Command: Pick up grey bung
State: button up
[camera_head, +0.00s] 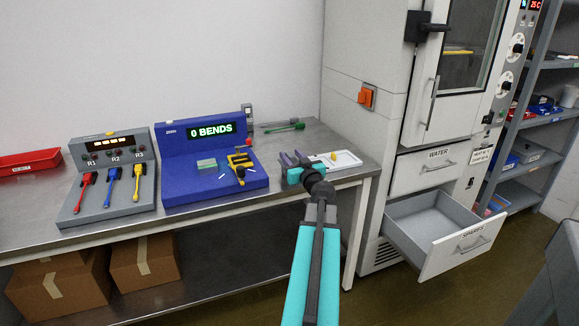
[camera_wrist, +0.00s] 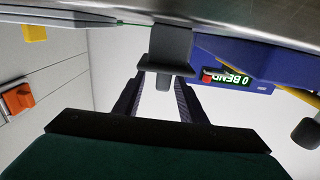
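My gripper (camera_head: 295,159) is just above the table by the left end of the white tray (camera_head: 347,165). Its two fingers are apart. A grey stepped piece, which looks like the grey bung (camera_wrist: 171,43), lies in line with the fingers there. It has a thick body, a wide flange and a narrow tip. The flange overlaps the fingertips in the picture, so I cannot tell whether they touch it. In the head view it is not clearly seen behind my gripper.
A yellow piece (camera_head: 333,156) is in the tray. The blue bending station (camera_head: 190,182) stands left, its display reading "0 BENDS". A grey panel (camera_head: 110,205) with red, blue and yellow tools is further left. The cabinet stands right, with its SPARES drawer (camera_head: 470,247) open.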

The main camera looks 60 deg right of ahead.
jog(key=shift+w, duration=0.1)
jog(key=shift+p+x, duration=0.55)
jog(key=shift+x, duration=1.95)
jog(key=shift+w+r, duration=0.1)
grip_shut()
